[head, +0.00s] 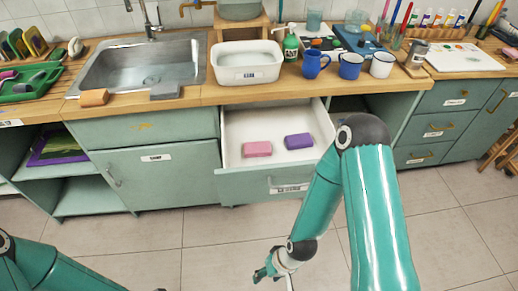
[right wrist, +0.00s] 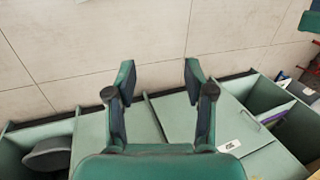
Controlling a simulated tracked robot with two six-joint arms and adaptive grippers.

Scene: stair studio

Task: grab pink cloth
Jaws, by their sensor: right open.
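A pink folded block (head: 257,148), which looks like the pink cloth, lies on the white floor of the open drawer (head: 240,122). A similar purple block (head: 298,141) lies to its right, apart from it. My right gripper (head: 272,270) is low in front of the drawer, well below and apart from the pink cloth. In the right wrist view my right gripper (right wrist: 159,75) is open with nothing between its fingers, and the pink cloth does not show there. My left gripper is out of view; only part of my left arm shows at lower left.
The counter above the drawer holds a white basin (head: 246,76), mugs (head: 350,66) and a sink (head: 140,70). An orange sponge (head: 94,97) and a grey one (head: 164,91) lie at its front edge. An open shelf (head: 90,197) stands at left. The tiled floor (head: 210,235) is clear.

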